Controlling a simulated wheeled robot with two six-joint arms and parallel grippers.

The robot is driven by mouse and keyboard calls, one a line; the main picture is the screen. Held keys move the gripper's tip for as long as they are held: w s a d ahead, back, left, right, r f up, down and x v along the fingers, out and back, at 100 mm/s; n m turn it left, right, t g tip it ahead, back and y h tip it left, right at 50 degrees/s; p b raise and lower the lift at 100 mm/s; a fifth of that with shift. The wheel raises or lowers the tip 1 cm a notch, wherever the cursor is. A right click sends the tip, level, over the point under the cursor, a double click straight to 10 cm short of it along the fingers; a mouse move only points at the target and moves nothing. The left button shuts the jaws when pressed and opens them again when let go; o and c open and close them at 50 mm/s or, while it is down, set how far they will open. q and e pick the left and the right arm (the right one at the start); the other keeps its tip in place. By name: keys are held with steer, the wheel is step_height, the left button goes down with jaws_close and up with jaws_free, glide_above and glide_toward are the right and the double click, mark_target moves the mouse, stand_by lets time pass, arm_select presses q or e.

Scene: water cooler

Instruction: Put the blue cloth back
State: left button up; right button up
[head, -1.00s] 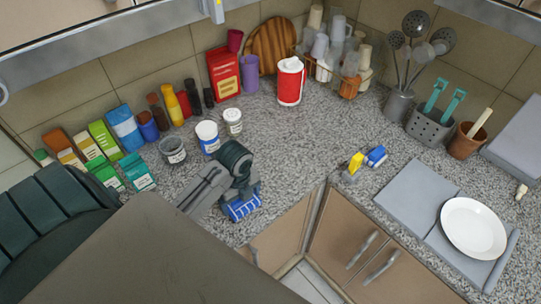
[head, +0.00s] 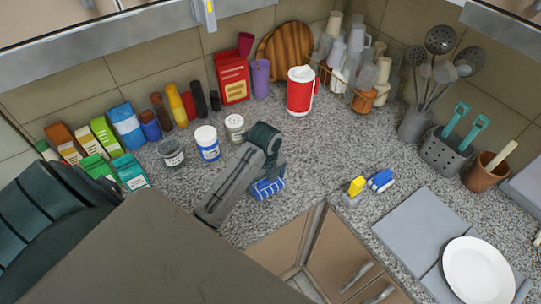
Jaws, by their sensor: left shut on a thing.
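My left gripper (head: 270,172) is over the speckled counter (head: 330,165), left of its inner corner edge. It is shut on a blue cloth (head: 268,187) with pale stripes, held under the fingers. I cannot tell whether the cloth touches the counter. A second blue item (head: 380,180) with a white part, perhaps a folded cloth or brush, lies to the right next to a yellow and grey sponge-like block (head: 355,187). My right gripper is not in view.
Jars, including a blue-labelled one (head: 207,143), and several boxes stand behind and left. A red canister (head: 300,91) stands at the back. A grey drainboard (head: 417,222) with a white plate (head: 478,270) is at the right. The middle counter is clear.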

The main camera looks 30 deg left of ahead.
arm_select(q)
steer(key=shift+w+a, duration=0.15)
steer(key=shift+w, duration=1.15)
steer(key=shift+w+a+f+p, duration=0.1)
steer(key=shift+w+p, duration=0.1)
steer(key=shift+p, duration=0.35)
step_height(320, 180, down, 3)
steer(key=shift+r+p, duration=0.2)
steer(key=shift+p, duration=0.5)
steer(key=shift+f, duration=0.45)
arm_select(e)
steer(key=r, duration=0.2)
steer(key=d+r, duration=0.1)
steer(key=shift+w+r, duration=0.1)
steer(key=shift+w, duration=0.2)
arm_select(q)
steer(key=shift+f, duration=0.1)
steer(key=o, duration=0.7)
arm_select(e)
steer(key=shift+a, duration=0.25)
